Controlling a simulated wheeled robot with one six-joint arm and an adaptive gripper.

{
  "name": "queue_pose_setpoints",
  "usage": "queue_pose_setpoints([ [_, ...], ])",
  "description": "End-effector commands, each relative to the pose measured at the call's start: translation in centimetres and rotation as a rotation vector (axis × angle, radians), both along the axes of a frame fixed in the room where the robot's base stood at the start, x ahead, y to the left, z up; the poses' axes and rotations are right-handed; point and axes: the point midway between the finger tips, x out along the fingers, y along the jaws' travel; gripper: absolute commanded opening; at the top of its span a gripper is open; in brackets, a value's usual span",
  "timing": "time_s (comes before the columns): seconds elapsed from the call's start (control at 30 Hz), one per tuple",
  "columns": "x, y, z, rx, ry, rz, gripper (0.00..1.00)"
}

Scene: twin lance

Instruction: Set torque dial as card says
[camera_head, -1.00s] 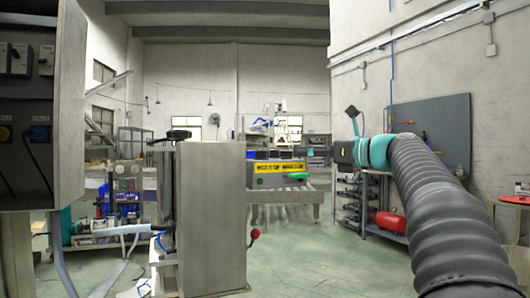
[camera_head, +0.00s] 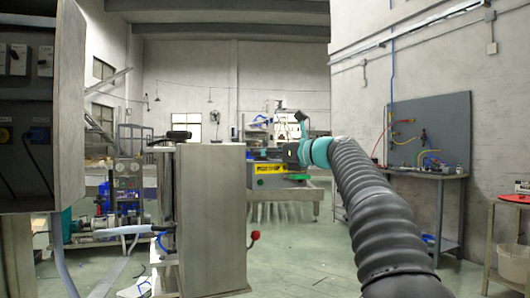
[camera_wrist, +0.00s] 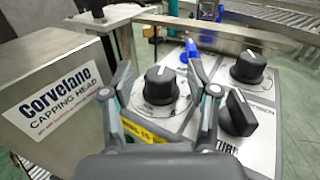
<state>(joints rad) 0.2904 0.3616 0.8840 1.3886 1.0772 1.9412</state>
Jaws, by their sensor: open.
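In the wrist view my gripper (camera_wrist: 160,72) is open, with one finger on each side of a round black dial (camera_wrist: 160,86). The dial sits on a grey panel and has a white pointer line. I cannot tell whether the fingers touch it. Two more black dials, an upper one (camera_wrist: 248,67) and a lower one (camera_wrist: 238,115), are on the panel to the right. Which is the torque dial cannot be read. A yellow label (camera_wrist: 143,132) lies partly hidden behind my gripper. No readable card shows.
A blue part (camera_wrist: 194,66) rises behind the near dial.

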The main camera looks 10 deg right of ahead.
Motion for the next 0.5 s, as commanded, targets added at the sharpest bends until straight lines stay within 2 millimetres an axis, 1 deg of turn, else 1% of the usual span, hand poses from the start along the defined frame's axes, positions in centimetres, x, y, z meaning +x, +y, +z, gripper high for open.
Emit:
queue_pose_setpoints([
  [0.2, 0.04, 0.01, -0.04, 0.001, 0.001, 0.0, 0.59],
  [0.23, 0.04, 0.01, -0.04, 0.001, 0.001, 0.0, 0.54],
  [0.27, 0.04, 0.01, -0.04, 0.001, 0.001, 0.0, 0.47],
  [0.3, 0.04, 0.01, -0.04, 0.001, 0.001, 0.0, 0.37],
  [0.37, 0.04, 0.01, -0.04, 0.001, 0.001, 0.0, 0.22],
  [0.4, 0.04, 0.01, -0.04, 0.001, 0.001, 0.0, 0.12],
  [0.43, 0.04, 0.01, -0.04, 0.001, 0.001, 0.0, 0.04],
  [0.47, 0.04, 0.01, -0.04, 0.001, 0.001, 0.0, 0.0],
  [0.5, 0.04, 0.01, -0.04, 0.001, 0.001, 0.0, 0.0],
])
